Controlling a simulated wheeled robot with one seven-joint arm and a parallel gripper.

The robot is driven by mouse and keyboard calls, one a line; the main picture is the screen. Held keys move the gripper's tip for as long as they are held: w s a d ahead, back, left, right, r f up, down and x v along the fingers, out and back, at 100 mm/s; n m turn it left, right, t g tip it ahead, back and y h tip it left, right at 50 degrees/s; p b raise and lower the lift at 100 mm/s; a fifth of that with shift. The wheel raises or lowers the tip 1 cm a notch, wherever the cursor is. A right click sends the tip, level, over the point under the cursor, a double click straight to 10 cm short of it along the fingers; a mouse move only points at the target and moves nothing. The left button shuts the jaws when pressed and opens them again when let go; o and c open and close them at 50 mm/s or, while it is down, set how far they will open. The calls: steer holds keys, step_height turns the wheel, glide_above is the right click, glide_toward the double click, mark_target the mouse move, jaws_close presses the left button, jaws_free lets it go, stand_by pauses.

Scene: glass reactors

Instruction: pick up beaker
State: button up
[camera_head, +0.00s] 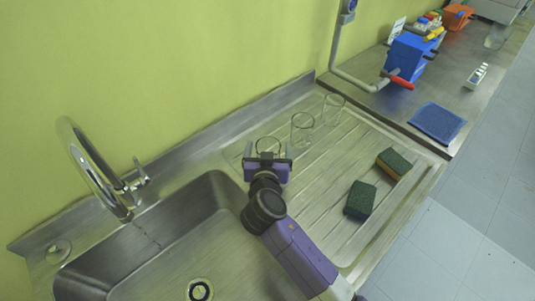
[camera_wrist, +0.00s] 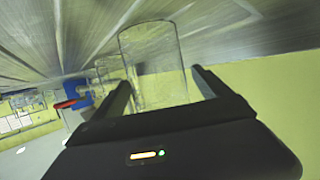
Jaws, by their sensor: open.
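Three clear glass beakers stand in a row on the ribbed drainboard along the wall. The nearest beaker (camera_head: 268,145) is right at my gripper (camera_head: 268,156), partly hidden behind it. The middle beaker (camera_head: 303,127) and the far beaker (camera_head: 333,107) stand apart, farther right. In the wrist view the near beaker (camera_wrist: 155,65) fills the space between the two fingers of my gripper (camera_wrist: 162,95). The fingers are open, one on each side of it. I cannot tell whether either finger touches the glass. Another beaker (camera_wrist: 110,70) shows behind the left finger.
Two green sponges (camera_head: 360,199) (camera_head: 393,163) lie on the drainboard to the right. The sink basin (camera_head: 150,262) and a curved tap (camera_head: 92,160) are on the left. A blue cloth (camera_head: 438,122) and a blue device (camera_head: 408,60) with a red handle are on the far bench.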

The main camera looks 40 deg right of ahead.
steer(key=shift+x, duration=0.9)
steer(key=shift+c, duration=0.2)
steer(key=c, duration=1.5)
